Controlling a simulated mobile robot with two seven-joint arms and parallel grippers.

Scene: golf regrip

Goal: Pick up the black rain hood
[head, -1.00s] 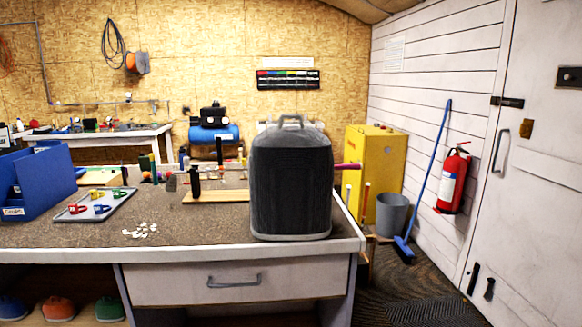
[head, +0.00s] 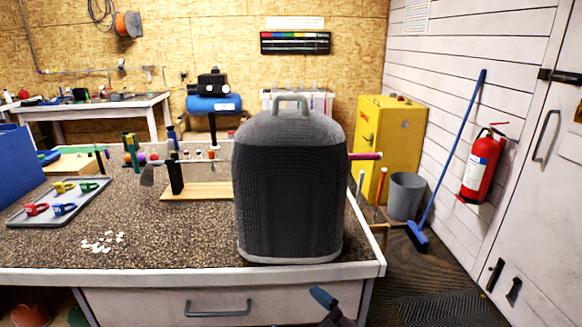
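The black rain hood (head: 290,185) stands upright on the near right part of the workbench, a tall ribbed dark cover with a rounded top, a grey loop handle (head: 290,103) on top and a pale band at its bottom edge. What it covers or hides behind it cannot be seen. A small dark part with a blue tip (head: 323,298) shows at the bottom edge, in front of the bench and below the hood; it looks like the end of my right gripper, apart from the hood. Its opening cannot be made out. My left gripper is not in view.
The workbench (head: 180,245) has free room left of the hood. White bits (head: 102,241) and a tray (head: 48,212) with coloured clamps lie farther left. A wooden stand (head: 196,191) sits behind. A grey bin (head: 405,195) and blue broom (head: 452,150) stand right.

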